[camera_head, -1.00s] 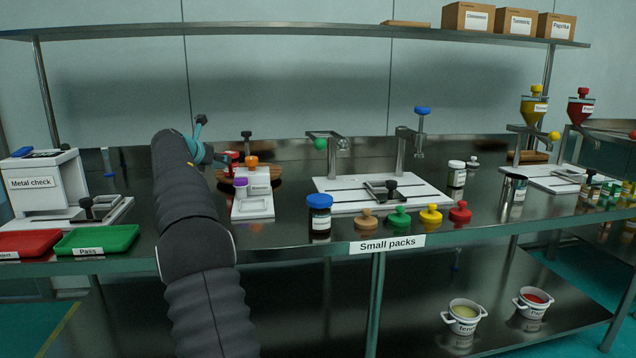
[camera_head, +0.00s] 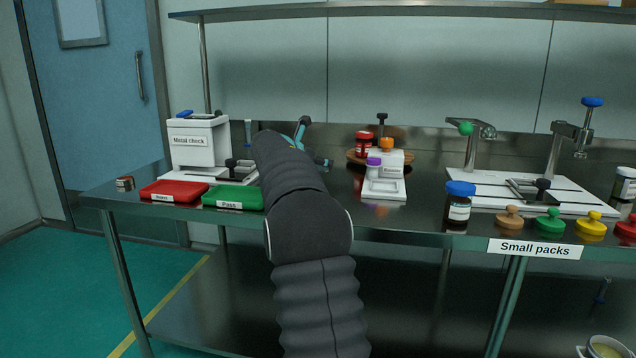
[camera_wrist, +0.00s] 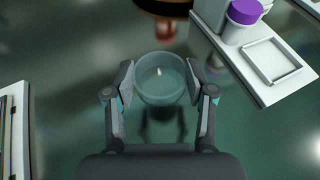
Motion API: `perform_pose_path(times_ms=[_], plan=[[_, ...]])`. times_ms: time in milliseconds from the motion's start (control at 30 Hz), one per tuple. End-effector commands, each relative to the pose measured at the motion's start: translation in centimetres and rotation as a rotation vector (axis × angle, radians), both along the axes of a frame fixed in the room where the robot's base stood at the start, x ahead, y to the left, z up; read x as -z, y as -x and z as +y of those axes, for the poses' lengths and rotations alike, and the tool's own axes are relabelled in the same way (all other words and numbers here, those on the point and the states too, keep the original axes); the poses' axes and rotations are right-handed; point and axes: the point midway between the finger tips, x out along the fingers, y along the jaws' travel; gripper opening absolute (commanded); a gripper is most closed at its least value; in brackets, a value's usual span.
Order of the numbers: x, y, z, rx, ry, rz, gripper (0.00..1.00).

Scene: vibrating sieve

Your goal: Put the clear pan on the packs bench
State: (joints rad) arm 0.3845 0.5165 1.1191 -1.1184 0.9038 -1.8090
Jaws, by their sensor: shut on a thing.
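The clear pan (camera_wrist: 160,92) is a round, see-through dish in the middle of the wrist view. My gripper (camera_wrist: 161,80) is shut on it, one finger pressed on each side. The pan is over the dark shiny top of the packs bench (camera_head: 423,215), which bears a "Small packs" label. A dark reflection shows below the pan; I cannot tell whether it touches the top. In the head view my arm hides the pan and most of the gripper.
A white stand with a purple cap (camera_head: 374,162) is to the right of my arm, near a round wooden board (camera_head: 357,157). Left are the metal check machine (camera_head: 199,150), a red tray (camera_head: 172,190) and a green Pass tray (camera_head: 232,196). A blue-lidded jar (camera_head: 459,203) stands farther right.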

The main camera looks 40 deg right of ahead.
Motion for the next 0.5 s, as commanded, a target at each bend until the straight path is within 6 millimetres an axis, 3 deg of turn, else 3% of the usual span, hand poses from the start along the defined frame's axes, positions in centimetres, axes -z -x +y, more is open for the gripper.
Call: perform_pose_path(times_ms=[167,400,500], plan=[[0.7,0.0,0.5,0.001,0.001,0.001,0.20],[3.9,0.0,0.5,0.001,0.001,0.003,0.20],[4.4,0.0,0.5,0.001,0.000,0.000,0.20]])
